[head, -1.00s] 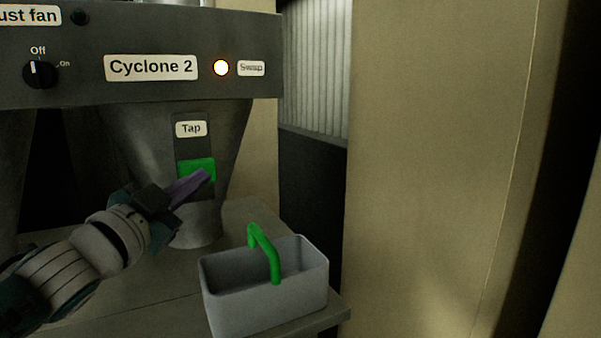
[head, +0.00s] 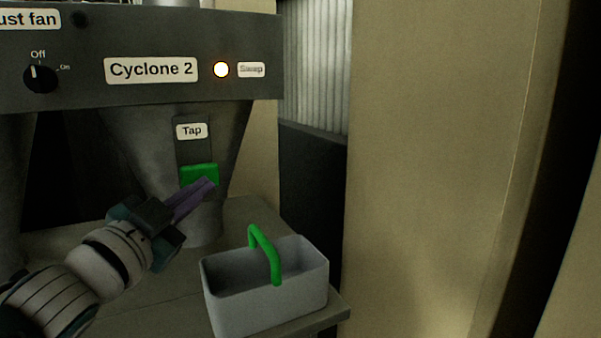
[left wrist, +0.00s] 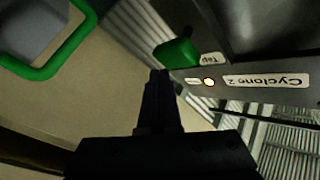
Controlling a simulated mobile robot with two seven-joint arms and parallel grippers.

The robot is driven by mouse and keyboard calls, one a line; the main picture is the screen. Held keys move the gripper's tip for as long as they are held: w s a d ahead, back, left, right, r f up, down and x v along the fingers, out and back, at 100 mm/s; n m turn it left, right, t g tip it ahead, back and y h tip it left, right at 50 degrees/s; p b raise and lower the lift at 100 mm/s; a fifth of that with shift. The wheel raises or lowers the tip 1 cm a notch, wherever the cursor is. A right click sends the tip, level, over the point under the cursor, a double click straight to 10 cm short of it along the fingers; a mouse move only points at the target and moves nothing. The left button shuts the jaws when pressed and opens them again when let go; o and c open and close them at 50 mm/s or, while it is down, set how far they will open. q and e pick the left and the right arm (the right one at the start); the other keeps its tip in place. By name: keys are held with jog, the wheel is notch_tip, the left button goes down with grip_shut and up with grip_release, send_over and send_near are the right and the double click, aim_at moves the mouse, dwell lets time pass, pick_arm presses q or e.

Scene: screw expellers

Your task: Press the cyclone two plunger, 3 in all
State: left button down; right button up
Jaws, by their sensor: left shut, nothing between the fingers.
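The cyclone two plunger is a green block (head: 199,174) under the "Tap" label on the front of the grey cone, below the "Cyclone 2" label (head: 151,69). It also shows in the left wrist view (left wrist: 178,53), just beyond the fingertips. My left gripper (head: 210,184) is shut and empty, its purple fingers just in front of the plunger's lower right part. In the left wrist view a small gap seems to lie between the fingertips (left wrist: 158,73) and the plunger; contact is not clear. My right gripper is out of view.
A grey bin (head: 262,300) with a green handle (head: 265,254) stands on the bench to the right of the gripper. A lamp (head: 221,68) beside "Swap" is lit. An Off/On knob (head: 41,78) points to Off. A beige wall or panel (head: 435,170) fills the right.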

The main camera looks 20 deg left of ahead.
pick_arm(q)
jog(key=shift+s+d+p, duration=0.8)
jog(key=shift+s+d, duration=0.85)
jog(key=shift+d, duration=0.3)
